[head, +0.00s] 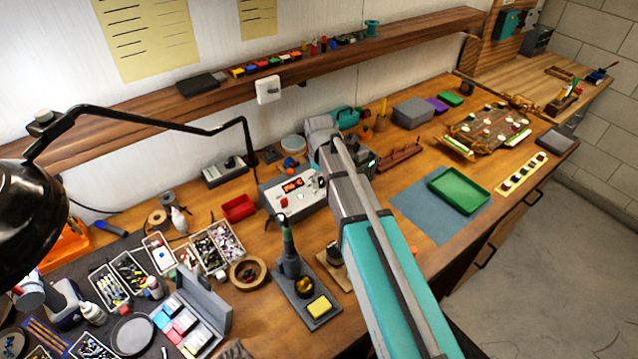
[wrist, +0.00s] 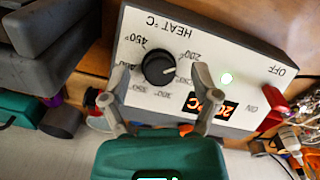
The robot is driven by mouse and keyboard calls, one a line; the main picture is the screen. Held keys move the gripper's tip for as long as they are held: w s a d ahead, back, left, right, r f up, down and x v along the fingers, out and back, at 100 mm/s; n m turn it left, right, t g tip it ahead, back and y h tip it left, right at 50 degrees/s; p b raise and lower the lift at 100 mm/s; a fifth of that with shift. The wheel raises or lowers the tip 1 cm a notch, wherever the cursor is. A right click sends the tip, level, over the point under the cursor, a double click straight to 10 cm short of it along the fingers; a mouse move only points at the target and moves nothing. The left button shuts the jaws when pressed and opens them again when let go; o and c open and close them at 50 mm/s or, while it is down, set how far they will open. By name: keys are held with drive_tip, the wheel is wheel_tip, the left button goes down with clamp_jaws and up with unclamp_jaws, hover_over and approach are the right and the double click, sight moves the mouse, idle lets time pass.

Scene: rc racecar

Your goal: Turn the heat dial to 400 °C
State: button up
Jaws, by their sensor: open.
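The white-fronted soldering station (head: 285,199) stands at the back middle of the bench in the head view. Its panel (wrist: 235,52) fills much of the wrist view, upside down. The black round heat dial (wrist: 158,66) sits on it, ringed by temperature marks including 200, 300, 350 and 450. The orange display (wrist: 211,106) shows a reading starting with 2, partly covered by a finger. My gripper (wrist: 162,78) is open, with one fingertip on each side of the dial. I cannot tell whether they touch it. My arm hides the gripper and dial in the head view.
A red switch (wrist: 272,103) and a lit lamp (wrist: 227,78) share the panel. A soldering iron in its stand (head: 291,258) is in front of the station. A red tray (head: 238,208) lies left; a green tray (head: 459,190) on a blue mat lies right.

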drive_tip(key=shift+f, duration=0.2)
drive_tip(key=shift+c, duration=0.3)
clamp_jaws()
drive_tip(key=shift+a, duration=0.25)
drive_tip(key=shift+d, duration=0.2)
